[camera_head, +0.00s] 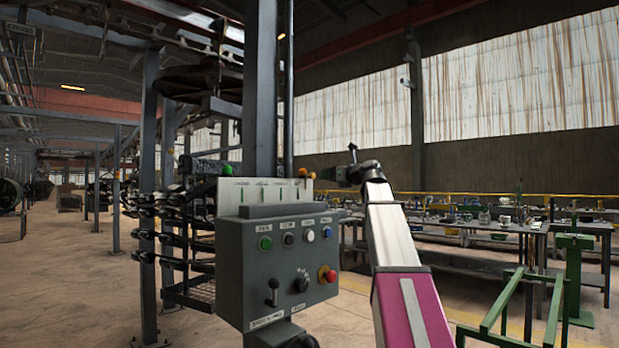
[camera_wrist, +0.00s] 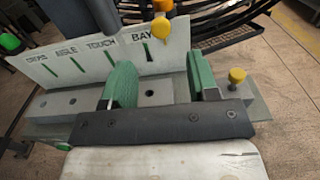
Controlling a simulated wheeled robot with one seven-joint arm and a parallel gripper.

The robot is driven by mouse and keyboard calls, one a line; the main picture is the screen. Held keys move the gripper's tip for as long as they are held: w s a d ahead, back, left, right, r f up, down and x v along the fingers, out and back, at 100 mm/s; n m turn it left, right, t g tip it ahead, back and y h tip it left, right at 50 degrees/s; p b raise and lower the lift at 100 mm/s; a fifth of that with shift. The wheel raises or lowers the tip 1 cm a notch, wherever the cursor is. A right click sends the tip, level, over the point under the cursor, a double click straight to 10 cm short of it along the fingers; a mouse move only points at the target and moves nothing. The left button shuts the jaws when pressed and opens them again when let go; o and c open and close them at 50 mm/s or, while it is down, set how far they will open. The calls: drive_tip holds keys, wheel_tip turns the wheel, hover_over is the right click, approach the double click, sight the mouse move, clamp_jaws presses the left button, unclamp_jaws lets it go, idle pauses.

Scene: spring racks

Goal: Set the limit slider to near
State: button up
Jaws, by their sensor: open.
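A pale scale plate (camera_head: 262,190) with green marks stands on top of the grey control box (camera_head: 290,260). In the wrist view, words above the marks on the plate (camera_wrist: 88,64) include AISLE, TOUCH and BAY; the leftmost is hard to read. I read no "near". A yellow knob (camera_wrist: 162,27) stands near the BAY mark; another yellow knob (camera_wrist: 237,76) is right of my fingers. Which knob belongs to the limit slider is unclear. My gripper (camera_wrist: 164,88) is open, its green pads apart over a grey holed bar (camera_wrist: 65,104), with nothing seen between them. The head view shows my gripper (camera_head: 341,174) right of the plate.
The box front has several buttons, a black lever (camera_head: 272,291), a rotary knob (camera_head: 301,281) and a red button (camera_head: 327,274). A grey steel column (camera_head: 262,100) rises behind the plate. A green frame (camera_head: 520,300) stands at right; workbenches (camera_head: 480,228) lie beyond. Open floor extends left.

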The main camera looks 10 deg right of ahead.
sight(314, 175)
drive_tip(key=x, duration=0.9)
drive_tip(key=shift+w+a, duration=0.2)
drive_tip(key=shift+w, duration=0.1)
drive_tip(key=shift+c, duration=0.3)
